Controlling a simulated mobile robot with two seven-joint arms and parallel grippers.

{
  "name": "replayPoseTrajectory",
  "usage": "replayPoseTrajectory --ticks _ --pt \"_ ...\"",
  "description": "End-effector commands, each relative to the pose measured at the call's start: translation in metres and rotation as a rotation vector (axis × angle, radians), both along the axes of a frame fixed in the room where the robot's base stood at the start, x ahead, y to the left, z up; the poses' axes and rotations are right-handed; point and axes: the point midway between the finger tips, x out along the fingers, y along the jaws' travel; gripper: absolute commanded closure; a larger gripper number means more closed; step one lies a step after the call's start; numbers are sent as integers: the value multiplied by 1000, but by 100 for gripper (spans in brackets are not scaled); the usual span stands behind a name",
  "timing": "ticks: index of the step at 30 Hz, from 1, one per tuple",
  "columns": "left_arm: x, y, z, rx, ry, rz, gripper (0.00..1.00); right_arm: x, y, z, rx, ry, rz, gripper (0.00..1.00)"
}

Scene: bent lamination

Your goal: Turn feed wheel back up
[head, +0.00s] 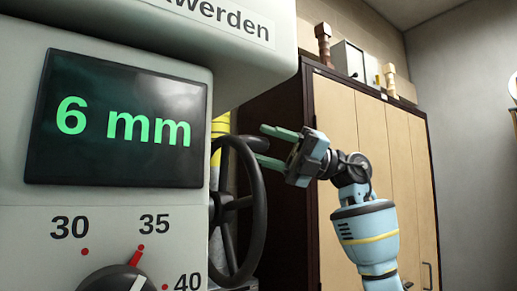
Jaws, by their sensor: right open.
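The feed wheel (262,205) is a dark handwheel on the right side of the grey machine, seen nearly edge-on. My right gripper (266,146) is open, its two green fingers pointing left at the wheel's upper rim. The rim appears to lie at or between the fingers; I cannot tell whether they touch it. The machine's display (118,124) reads "6 mm" in green. My left gripper is not in view.
A dial (118,279) below the display has marks 30, 35 and 40. A tall wooden cabinet (375,150) stands behind my right arm, with boxes and objects on top. Yellow material (219,135) shows behind the wheel. The room at the right is open.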

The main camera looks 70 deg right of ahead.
Motion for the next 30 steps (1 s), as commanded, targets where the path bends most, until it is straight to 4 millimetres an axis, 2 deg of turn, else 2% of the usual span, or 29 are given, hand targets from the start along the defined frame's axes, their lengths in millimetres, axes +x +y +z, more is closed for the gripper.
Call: replayPoseTrajectory --ticks 18,30 --pt "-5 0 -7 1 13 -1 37 -30 -22 -1 2 -1 -1 53" --pt "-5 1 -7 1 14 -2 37 -33 -24 -1 1 1 0 53"
